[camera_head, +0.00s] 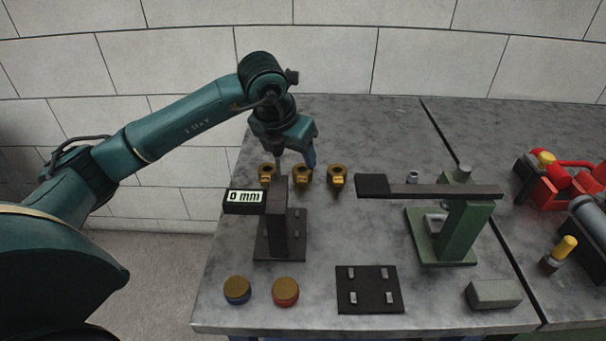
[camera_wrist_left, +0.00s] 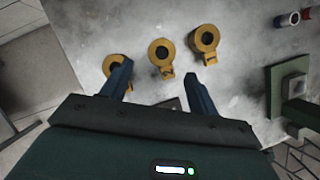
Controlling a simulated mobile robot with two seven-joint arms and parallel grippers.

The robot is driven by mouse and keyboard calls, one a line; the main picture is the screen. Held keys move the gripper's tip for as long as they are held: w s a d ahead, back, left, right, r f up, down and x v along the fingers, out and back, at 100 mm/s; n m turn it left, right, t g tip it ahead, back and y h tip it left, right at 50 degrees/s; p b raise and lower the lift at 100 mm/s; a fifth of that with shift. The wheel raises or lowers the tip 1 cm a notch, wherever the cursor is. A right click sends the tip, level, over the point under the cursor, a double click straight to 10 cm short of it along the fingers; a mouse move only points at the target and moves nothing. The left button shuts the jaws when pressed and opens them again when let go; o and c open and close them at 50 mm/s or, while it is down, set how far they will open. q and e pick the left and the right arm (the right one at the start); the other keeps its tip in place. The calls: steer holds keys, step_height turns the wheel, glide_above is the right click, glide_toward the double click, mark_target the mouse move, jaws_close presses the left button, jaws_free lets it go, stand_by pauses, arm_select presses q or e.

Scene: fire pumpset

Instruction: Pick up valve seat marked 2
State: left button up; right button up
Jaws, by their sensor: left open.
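Three brass-coloured ring-shaped valve seats, each with a small tab, stand in a row towards the back of the grey table: a left one (camera_head: 267,171), a middle one (camera_head: 302,177) and a right one (camera_head: 337,177). No number is readable on any of them. In the left wrist view the left seat (camera_wrist_left: 112,62), middle seat (camera_wrist_left: 161,44) and right seat (camera_wrist_left: 205,34) show beyond the fingers. My left gripper (camera_head: 295,160) is open and empty, pointing down above the left and middle seats. In the wrist view one finger (camera_wrist_left: 156,76) overlaps the left seat. My right gripper is not visible.
A gauge stand with a "0 mm" display (camera_head: 244,197) is in front of the seats. A green stand with a dark bar (camera_head: 455,230) is to the right. Two round capped pieces (camera_head: 285,291), a pegged black plate (camera_head: 368,300) and a grey block (camera_head: 493,294) lie near the front edge.

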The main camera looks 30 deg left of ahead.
mark_target(303, 171)
arm_select(q)
steer(key=shift+w+p+x, duration=0.15)
steer(key=shift+x, duration=1.6)
steer(key=shift+w+p+x, duration=0.1)
steer(key=shift+p+x, duration=0.05)
steer(key=shift+x, duration=1.55)
steer(key=shift+r, duration=0.15)
steer(key=shift+c, duration=0.4)
steer(key=c, duration=1.2)
steer(key=shift+o, duration=0.2)
